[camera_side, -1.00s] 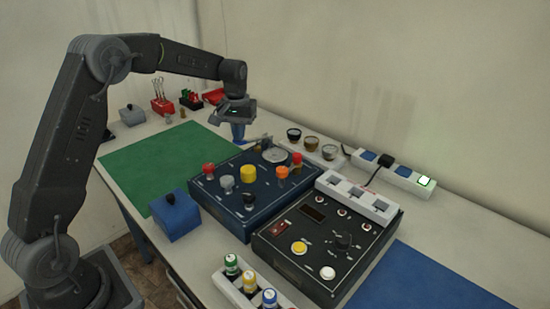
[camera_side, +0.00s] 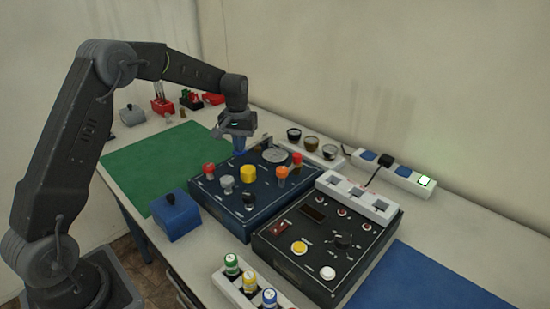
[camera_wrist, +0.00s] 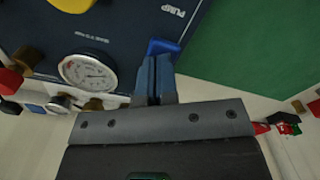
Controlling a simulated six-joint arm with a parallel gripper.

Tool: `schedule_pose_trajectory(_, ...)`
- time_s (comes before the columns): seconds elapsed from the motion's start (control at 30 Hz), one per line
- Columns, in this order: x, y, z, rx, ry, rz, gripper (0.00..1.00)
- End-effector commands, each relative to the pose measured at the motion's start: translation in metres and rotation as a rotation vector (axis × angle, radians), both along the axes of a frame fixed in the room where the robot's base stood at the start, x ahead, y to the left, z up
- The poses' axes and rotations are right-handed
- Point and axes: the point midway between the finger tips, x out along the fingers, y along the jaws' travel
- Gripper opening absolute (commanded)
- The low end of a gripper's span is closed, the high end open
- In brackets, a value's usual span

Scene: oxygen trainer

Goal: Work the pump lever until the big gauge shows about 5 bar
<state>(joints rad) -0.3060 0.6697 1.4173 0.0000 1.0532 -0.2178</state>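The big gauge (camera_wrist: 88,72), round with a white face, sits on the dark blue panel in the wrist view; its reading is too small to make out. It also shows in the side view (camera_side: 275,155) as a pale disc. A bright blue piece (camera_wrist: 164,46), seemingly the pump lever, sticks out at the panel edge near the PUMP label. My gripper (camera_wrist: 154,62) has its blue fingers together, pointing down, with their tips at or very close to this piece. Whether they touch is unclear. In the side view my gripper (camera_side: 238,148) is at the panel's far left corner.
The blue panel (camera_side: 215,197) carries red, yellow, orange, grey and black knobs. A black control box (camera_side: 290,262) stands right of it, and a blue box (camera_side: 178,222) in front. A green mat (camera_side: 150,170) lies clear at left.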

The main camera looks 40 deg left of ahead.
Motion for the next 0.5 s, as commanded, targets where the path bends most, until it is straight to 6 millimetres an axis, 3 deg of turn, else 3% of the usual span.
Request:
schedule_pose_trajectory(0.27, 0.0, 0.0, -0.001, -0.001, 0.001, 0.0, 0.0)
schedule_pose_trajectory(0.5, 0.0, 0.0, 0.014, 0.0, 0.001, -0.001, 0.0)
